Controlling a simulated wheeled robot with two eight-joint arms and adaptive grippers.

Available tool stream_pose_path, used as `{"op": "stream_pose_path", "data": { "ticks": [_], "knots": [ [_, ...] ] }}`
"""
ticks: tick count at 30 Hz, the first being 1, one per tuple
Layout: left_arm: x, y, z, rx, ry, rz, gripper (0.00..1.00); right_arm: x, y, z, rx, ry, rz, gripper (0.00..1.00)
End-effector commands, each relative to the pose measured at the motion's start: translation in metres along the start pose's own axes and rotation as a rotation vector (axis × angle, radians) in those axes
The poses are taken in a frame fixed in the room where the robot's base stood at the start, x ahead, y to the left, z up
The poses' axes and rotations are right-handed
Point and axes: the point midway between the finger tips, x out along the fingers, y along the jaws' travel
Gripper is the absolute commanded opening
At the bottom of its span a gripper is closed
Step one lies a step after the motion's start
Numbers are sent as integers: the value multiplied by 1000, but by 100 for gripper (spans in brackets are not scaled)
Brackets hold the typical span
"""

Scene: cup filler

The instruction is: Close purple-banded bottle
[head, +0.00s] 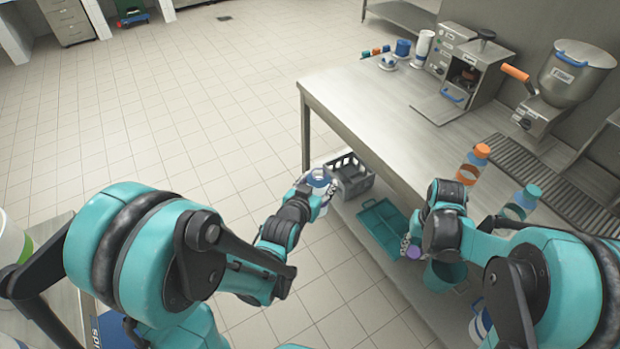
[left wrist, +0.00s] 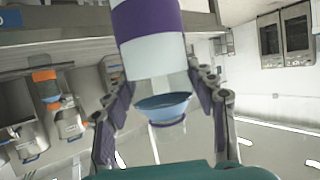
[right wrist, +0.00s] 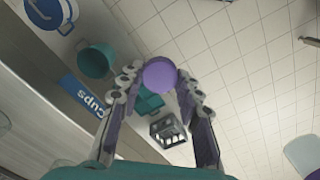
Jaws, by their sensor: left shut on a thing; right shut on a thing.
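The purple-banded bottle (left wrist: 150,22) is in my left gripper (left wrist: 165,98). Its pale body and wide purple band show at the top of the left wrist view, and a blue bowl-shaped part (left wrist: 163,106) shows between the fingers; I cannot tell whether it is inside the bottle. In the head view, my left gripper (head: 318,190) holds it off the counter's left end, over the floor. My right gripper (right wrist: 160,85) is shut on a round purple cap (right wrist: 160,75). The cap also shows in the head view (head: 413,252), in front of the counter, well apart from the bottle.
The steel counter (head: 370,110) carries an orange-capped bottle (head: 468,170), a teal-capped bottle (head: 520,205), a machine (head: 465,70) and a hopper (head: 565,80). Below are a grey crate (head: 352,180), a teal tray (head: 372,217) and a teal pot (head: 445,275).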

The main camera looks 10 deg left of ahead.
Motion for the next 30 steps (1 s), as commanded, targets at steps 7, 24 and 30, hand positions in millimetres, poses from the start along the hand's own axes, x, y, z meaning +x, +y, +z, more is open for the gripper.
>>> {"op": "stream_pose_path", "data": {
  "ticks": [7, 24, 30],
  "knots": [
    [11, 18, 9, 48, -3, 122, 3, 0, 0, 0, 0, 0, 0, 23],
    [45, 89, 38, 236, -1, 575, 3, 0, 0, 0, 0, 0, 0, 23],
    [46, 95, 41, 252, 0, 610, 3, 0, 0, 0, 0, 0, 0, 23]
  ]
}}
